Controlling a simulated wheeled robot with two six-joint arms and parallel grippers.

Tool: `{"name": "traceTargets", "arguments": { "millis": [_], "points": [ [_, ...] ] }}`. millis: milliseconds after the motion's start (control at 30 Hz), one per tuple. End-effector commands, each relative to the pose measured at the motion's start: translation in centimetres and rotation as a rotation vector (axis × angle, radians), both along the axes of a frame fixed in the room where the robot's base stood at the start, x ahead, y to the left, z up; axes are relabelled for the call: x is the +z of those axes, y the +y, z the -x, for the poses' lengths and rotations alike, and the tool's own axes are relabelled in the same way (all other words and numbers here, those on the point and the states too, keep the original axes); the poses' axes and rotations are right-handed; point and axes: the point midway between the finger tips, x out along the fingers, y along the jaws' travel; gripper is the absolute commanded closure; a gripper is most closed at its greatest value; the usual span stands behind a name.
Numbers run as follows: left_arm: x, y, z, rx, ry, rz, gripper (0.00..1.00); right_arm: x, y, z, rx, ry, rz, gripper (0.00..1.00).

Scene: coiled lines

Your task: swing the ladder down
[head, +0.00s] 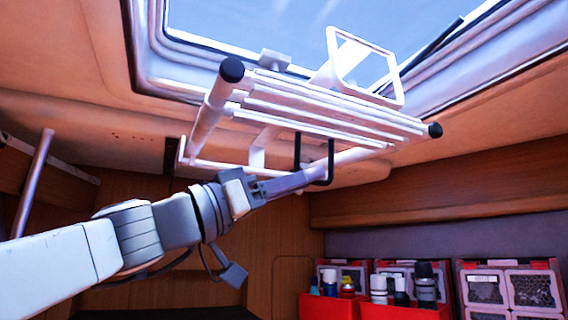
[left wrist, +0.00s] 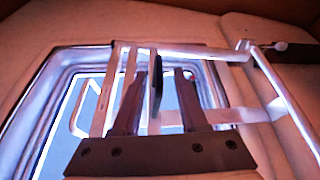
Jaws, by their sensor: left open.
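The ladder (head: 330,108) is a pale metal frame with several bars and black end caps. It is folded up under the roof hatch, roughly level. A black U-shaped handle (head: 331,150) hangs from its underside. My left gripper (head: 324,173) reaches up from the left to this handle. In the left wrist view its two fingers (left wrist: 160,76) are apart, with the dark handle (left wrist: 156,72) seen edge-on between them, nearer the left finger. I cannot tell whether a finger touches it. The ladder's rails (left wrist: 284,96) also show there. My right gripper is out of view.
The open hatch (head: 215,52) shows sky above the ladder. Red bins (head: 402,312) with bottles and mesh-front crates (head: 530,289) stand at the lower right. A metal post (head: 34,182) is at the left. The space below the ladder looks clear apart from my arm.

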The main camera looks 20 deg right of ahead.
Motion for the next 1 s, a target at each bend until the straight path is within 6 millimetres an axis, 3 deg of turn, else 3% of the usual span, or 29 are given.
{"name": "traceTargets", "arguments": {
  "millis": [100, 467, 600, 1000],
  "points": [
    [0.61, -1.01, -0.06, 0.000, 0.000, -0.001, 0.58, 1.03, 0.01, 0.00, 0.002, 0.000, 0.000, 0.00],
    [0.50, -1.44, -0.10, 0.000, -0.001, -0.001, 0.58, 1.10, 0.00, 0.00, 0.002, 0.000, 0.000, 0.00],
    [0.51, -1.43, -0.10, 0.001, -0.001, -0.001, 1.00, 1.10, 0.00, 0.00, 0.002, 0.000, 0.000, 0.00],
    [0.55, -1.39, -0.10, 0.001, 0.000, 0.000, 1.00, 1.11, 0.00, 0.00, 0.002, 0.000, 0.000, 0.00]
  ]
}}
